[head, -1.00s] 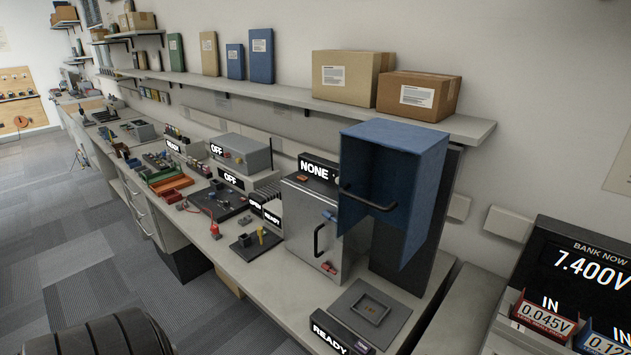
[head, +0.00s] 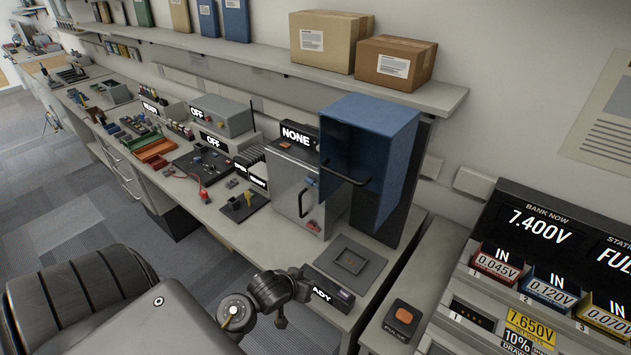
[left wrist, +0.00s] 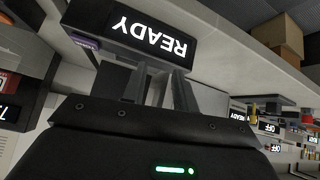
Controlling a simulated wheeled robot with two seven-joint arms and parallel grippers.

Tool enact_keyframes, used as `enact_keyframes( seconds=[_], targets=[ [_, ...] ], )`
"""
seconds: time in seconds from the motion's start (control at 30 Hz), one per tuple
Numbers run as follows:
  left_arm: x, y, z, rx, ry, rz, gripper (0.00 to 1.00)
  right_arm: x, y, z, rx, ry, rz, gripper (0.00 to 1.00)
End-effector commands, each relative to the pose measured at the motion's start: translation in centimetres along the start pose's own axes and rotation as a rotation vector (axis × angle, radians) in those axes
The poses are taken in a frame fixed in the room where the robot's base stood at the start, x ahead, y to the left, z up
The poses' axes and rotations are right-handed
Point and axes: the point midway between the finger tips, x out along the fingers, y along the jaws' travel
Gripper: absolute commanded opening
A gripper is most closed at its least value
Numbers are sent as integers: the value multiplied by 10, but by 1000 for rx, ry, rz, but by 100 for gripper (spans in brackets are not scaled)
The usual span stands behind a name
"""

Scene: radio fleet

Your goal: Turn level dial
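I cannot make out a level dial with certainty. The station at the right (head: 540,285) has a screen reading BANK NOW 7.400V, coloured IN bins, and lower labels reading 7.650V and 10%. My left arm reaches in from the lower left in the head view, its end beside the black READY sign (head: 330,290) and hiding part of it. In the left wrist view my left gripper (left wrist: 158,75) has its two fingers apart with nothing seen held. The READY sign (left wrist: 150,30) appears upside down just beyond the fingertips. My right gripper is not in view.
A PULSE button box (head: 403,320) stands between the bench and the station. A grey square tray (head: 349,260) lies behind the READY sign. The blue open box (head: 385,125) and grey cabinet (head: 300,190) rise behind. A shelf with cartons (head: 395,62) runs above.

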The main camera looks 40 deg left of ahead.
Motion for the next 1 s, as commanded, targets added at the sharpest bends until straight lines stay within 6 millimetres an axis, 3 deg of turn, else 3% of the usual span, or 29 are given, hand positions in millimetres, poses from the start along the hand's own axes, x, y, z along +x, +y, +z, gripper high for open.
enact_keyframes(
  seconds=[0.03,0.3,0.4,0.5,0.6,0.73,1.0],
  targets=[
    [-3,-9,-33,-47,68,3,29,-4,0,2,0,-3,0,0],
    [-14,-67,-190,-418,437,173,29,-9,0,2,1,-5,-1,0],
    [-28,-87,-240,-565,549,294,29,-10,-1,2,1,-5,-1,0],
    [-45,-104,-276,-684,627,413,29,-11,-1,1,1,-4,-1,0],
    [-56,-111,-294,-750,663,490,29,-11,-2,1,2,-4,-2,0],
    [-60,-114,-300,-778,675,522,29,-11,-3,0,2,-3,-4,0],
    [-47,-109,-318,-778,674,523,29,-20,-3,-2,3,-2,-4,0]
  ],
)
